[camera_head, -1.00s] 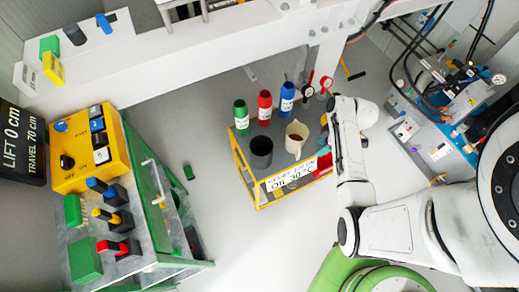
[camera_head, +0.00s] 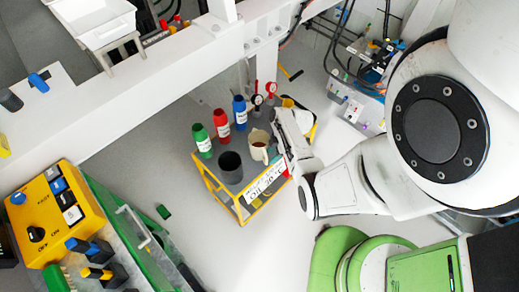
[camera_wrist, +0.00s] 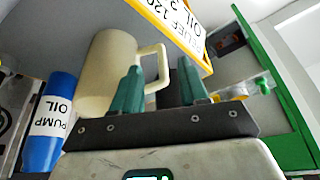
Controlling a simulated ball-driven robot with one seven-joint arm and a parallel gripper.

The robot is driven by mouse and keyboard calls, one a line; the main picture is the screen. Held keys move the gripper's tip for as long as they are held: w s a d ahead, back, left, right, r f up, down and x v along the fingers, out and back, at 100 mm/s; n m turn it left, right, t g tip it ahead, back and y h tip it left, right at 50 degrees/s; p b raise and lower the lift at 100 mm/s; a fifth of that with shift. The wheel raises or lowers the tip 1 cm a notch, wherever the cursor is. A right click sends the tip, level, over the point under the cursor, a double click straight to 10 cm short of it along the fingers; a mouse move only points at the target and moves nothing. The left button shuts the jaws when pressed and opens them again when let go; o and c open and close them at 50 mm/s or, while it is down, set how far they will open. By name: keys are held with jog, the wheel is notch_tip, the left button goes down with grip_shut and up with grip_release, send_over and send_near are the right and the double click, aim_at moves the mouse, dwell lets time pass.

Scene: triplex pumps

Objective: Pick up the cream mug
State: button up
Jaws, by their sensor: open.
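The cream mug (camera_head: 259,147) stands upright on the small yellow-framed cart (camera_head: 240,215), with dark contents showing inside. In the wrist view the cream mug (camera_wrist: 100,75) is close, with its handle to the right. My gripper (camera_wrist: 159,65) is open and empty. Its two green-grey fingers appear on either side of the handle in the picture, the left one overlapping the mug's body. I cannot tell whether they touch it or how much depth lies between. In the head view my arm's end is just right of the mug, and the fingers are not clear.
A dark grey cup (camera_head: 230,167) stands left of the mug. Green (camera_head: 202,140), red (camera_head: 221,125) and blue (camera_head: 239,112) bottles stand behind; the blue bottle (camera_wrist: 50,120) is also near the gripper. A white beam (camera_head: 150,95) crosses above. Floor left of the cart is mostly clear.

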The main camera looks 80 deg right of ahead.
jog(key=b+x, duration=0.2)
jog(key=x, duration=0.2)
jog(key=shift+b, duration=0.3)
grip_shut()
dwell(0.3)
